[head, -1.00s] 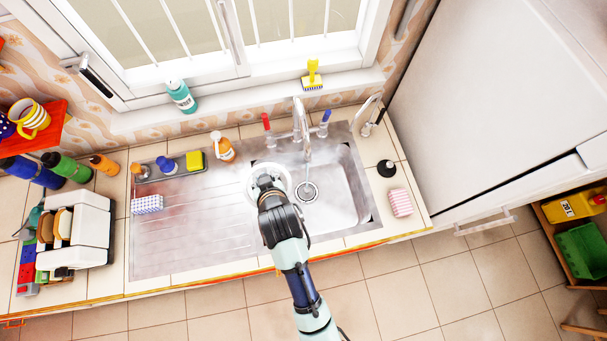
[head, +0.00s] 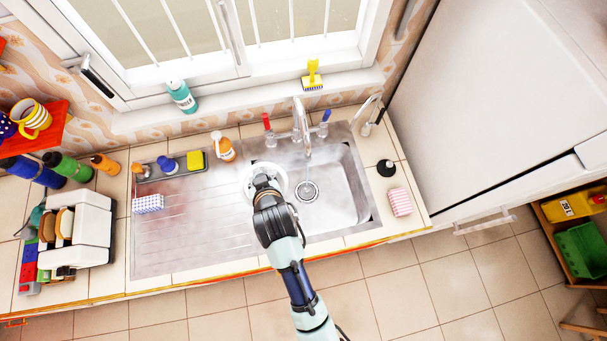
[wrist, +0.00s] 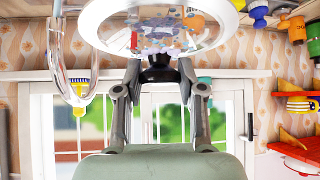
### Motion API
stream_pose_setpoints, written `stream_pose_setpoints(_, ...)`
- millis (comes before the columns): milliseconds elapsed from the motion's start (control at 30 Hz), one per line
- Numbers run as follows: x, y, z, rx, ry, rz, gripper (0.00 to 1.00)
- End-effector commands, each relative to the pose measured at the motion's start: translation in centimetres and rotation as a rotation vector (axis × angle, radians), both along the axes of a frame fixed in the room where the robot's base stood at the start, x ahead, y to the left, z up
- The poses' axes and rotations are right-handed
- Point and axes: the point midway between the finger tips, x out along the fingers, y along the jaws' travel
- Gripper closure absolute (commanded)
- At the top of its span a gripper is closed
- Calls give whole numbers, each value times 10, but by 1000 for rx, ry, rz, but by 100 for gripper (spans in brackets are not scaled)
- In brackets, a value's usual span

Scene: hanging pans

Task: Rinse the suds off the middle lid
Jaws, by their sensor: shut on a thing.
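My gripper (head: 263,183) is over the left side of the sink basin, shut on the dark knob (wrist: 160,72) of a round lid. The lid (head: 281,172) shows in the head view as a pale rim around the gripper. In the wrist view the lid (wrist: 100,12) has a white rim and a clear middle with bluish and white specks; I cannot tell whether these are suds. The tap (head: 301,122) stands behind the basin, right of the lid, and its curved spout (wrist: 57,70) shows in the wrist view. Whether water is running is unclear.
The drain (head: 307,191) lies in the basin (head: 345,200) right of the lid. An orange bottle (head: 223,148) and a tray with a yellow sponge (head: 195,161) are behind the drainboard (head: 190,235). A pink sponge (head: 400,202) and black stopper (head: 386,167) lie right of the basin.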

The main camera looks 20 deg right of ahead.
Motion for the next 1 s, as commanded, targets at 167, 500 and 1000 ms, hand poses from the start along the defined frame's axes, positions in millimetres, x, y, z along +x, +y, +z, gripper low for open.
stream_pose_setpoints(167, -3, -7, 2, 1, 0, -1, 100)
stream_pose_setpoints(500, -4, -9, 1, 0, -1, 0, 100)
stream_pose_setpoints(1000, -44, 7, 2, 0, 1, 1, 100)
